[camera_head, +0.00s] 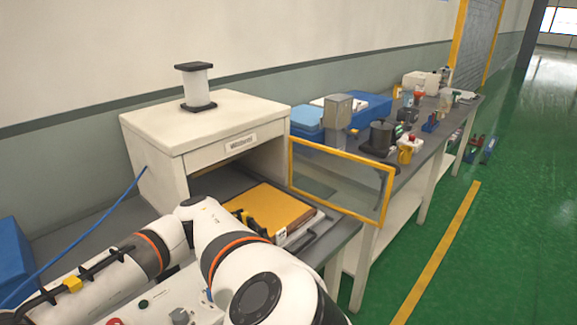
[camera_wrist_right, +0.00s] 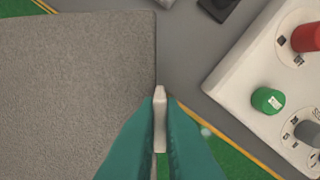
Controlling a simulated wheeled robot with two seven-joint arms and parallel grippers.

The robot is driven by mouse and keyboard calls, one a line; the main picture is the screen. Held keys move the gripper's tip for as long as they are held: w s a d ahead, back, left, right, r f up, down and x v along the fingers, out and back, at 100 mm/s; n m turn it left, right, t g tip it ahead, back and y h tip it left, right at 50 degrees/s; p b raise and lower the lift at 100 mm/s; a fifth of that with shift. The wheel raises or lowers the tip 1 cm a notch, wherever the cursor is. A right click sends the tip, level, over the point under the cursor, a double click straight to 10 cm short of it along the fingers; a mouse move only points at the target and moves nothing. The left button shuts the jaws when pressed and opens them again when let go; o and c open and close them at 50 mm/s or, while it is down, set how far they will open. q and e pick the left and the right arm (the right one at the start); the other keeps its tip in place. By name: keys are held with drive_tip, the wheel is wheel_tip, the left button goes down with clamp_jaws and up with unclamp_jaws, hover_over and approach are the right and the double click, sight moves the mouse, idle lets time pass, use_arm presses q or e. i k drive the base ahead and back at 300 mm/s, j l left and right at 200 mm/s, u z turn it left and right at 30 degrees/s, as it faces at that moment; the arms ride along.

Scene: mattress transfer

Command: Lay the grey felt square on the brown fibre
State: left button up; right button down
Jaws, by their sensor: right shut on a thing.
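The brown fibre (camera_head: 268,207) appears as a flat amber-brown pad on a tray at the mouth of the white machine. The grey felt square (camera_wrist_right: 75,85) fills the left of the right wrist view, its right edge reaching the fingers. My right gripper (camera_wrist_right: 160,125) has its teal fingers closed at that edge, with a narrow pale piece between them; the exact grip is partly hidden by the fingers. In the head view I cannot see the felt or the right fingertips.
The white machine (camera_head: 210,140) stands open, its yellow-framed glass door (camera_head: 340,182) swung to the right. A white control box (camera_head: 160,305) with buttons stands in front; it also shows in the wrist view (camera_wrist_right: 235,75). A blue bin (camera_head: 15,262) is at left. A cluttered bench (camera_head: 345,165) runs behind.

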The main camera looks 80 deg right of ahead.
sight(262, 210)
drive_tip(key=k+l+z, duration=0.15)
drive_tip(key=z, duration=0.2)
drive_tip(key=k+l+z, duration=0.45)
drive_tip(key=z, duration=0.2)
